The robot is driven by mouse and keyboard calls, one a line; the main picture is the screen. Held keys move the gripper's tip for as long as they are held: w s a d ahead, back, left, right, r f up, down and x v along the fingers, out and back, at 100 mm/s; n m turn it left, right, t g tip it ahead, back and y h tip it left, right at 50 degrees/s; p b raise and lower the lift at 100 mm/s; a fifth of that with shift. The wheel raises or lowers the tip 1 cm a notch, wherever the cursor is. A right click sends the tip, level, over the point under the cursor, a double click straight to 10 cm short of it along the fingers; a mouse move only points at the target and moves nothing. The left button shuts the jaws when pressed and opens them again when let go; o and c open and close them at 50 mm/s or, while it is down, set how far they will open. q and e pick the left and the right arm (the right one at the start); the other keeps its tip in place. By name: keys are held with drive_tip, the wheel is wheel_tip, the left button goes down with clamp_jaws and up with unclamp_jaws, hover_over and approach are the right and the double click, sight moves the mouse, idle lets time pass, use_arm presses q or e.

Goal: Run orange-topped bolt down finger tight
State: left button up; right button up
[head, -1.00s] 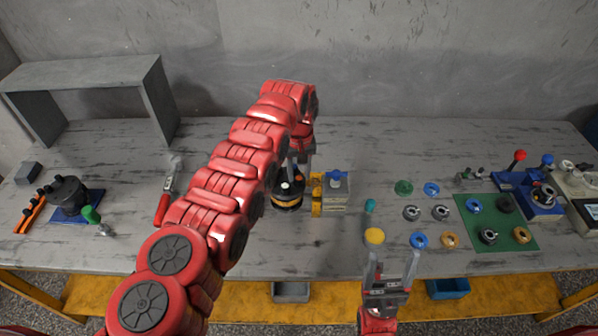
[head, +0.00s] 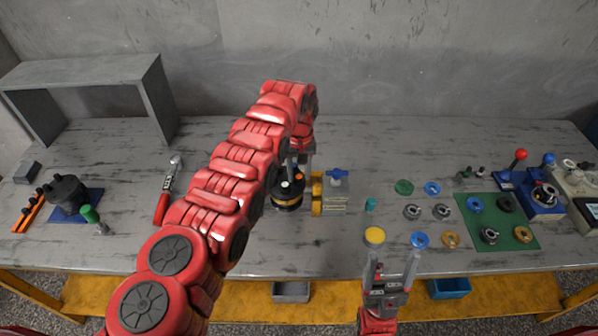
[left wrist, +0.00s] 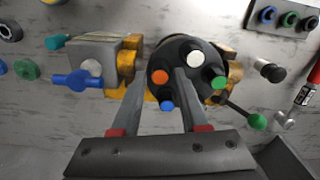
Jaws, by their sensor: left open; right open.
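The black motor (head: 287,200) with a yellow band stands upright, held at the yellow jaws of a vise (head: 334,198). Its top carries several coloured bolts. In the left wrist view, the orange-topped bolt (left wrist: 159,78) shows between the fingertips of my left gripper (left wrist: 161,76), which is open; contact cannot be told. White (left wrist: 193,58), green (left wrist: 218,83) and blue (left wrist: 167,105) tops sit around it. In the head view, my left arm partly hides the motor, and an orange top (head: 298,177) shows. My right gripper (head: 393,258) is open and empty at the table's front edge.
Several rings and gears lie right of the vise, some on a green mat (head: 519,235). A yellow-topped part (head: 374,235) lies near my right gripper. A red-handled tool (head: 162,208) and a black pump-like part (head: 66,193) lie left. The back of the table is mostly clear.

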use_arm(q)
drive_tip(key=shift+f+b, duration=0.55)
drive_tip(key=shift+f, duration=0.3)
drive_tip(key=shift+r, duration=0.25)
clamp_jaws()
drive_tip(key=shift+f+m+b, duration=0.25)
drive_tip(key=shift+m+b, duration=0.7)
drive_tip(key=shift+m, duration=0.05)
drive_tip(key=shift+r+m+b, duration=0.1)
drive_tip(key=shift+m+b, duration=0.45)
drive_tip(key=shift+m, duration=0.25)
drive_tip(key=shift+r+m, duration=0.15)
drive_tip(key=shift+m, duration=0.15)
